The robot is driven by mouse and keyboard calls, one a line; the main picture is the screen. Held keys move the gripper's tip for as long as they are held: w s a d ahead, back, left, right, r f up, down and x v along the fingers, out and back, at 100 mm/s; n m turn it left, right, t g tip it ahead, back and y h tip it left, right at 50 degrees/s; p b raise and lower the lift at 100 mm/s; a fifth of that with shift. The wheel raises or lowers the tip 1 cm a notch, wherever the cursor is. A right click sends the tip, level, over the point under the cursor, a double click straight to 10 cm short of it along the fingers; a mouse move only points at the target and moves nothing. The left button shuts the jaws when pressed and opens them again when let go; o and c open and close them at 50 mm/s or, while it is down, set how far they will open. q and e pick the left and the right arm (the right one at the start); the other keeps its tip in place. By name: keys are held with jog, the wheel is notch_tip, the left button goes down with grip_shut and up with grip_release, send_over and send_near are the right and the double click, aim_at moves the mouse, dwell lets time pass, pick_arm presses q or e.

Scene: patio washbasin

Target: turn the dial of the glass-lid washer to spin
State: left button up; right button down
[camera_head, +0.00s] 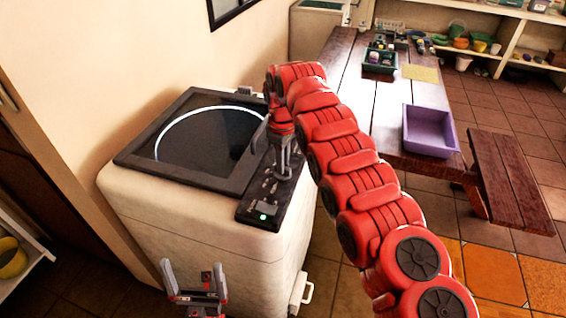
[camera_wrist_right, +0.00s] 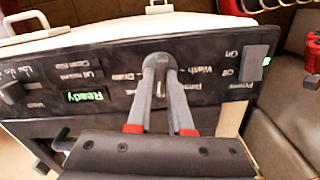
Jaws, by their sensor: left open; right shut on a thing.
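The glass-lid washer (camera_head: 190,225) is a white box with a dark-framed glass lid (camera_head: 205,140), which is down. Its black control panel (camera_head: 255,208) runs along the right side of the top. My right gripper (camera_head: 283,174) points down at this panel, shut on the dial (camera_wrist_right: 160,64). In the right wrist view, the fingertips of the right gripper (camera_wrist_right: 160,70) close around the dial among upside-down labels such as Wash and Drain. Which label the dial points to is unclear. My left gripper (camera_head: 194,283) is open and empty in front of the washer.
A lit display (camera_wrist_right: 86,96) reads Ready, and a power switch (camera_wrist_right: 255,62) sits at the panel's other end. A wooden table (camera_head: 385,120) with a purple bin (camera_head: 430,131) stands right of the washer.

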jog(key=shift+n, duration=1)
jog(key=c, duration=0.8)
grip_release()
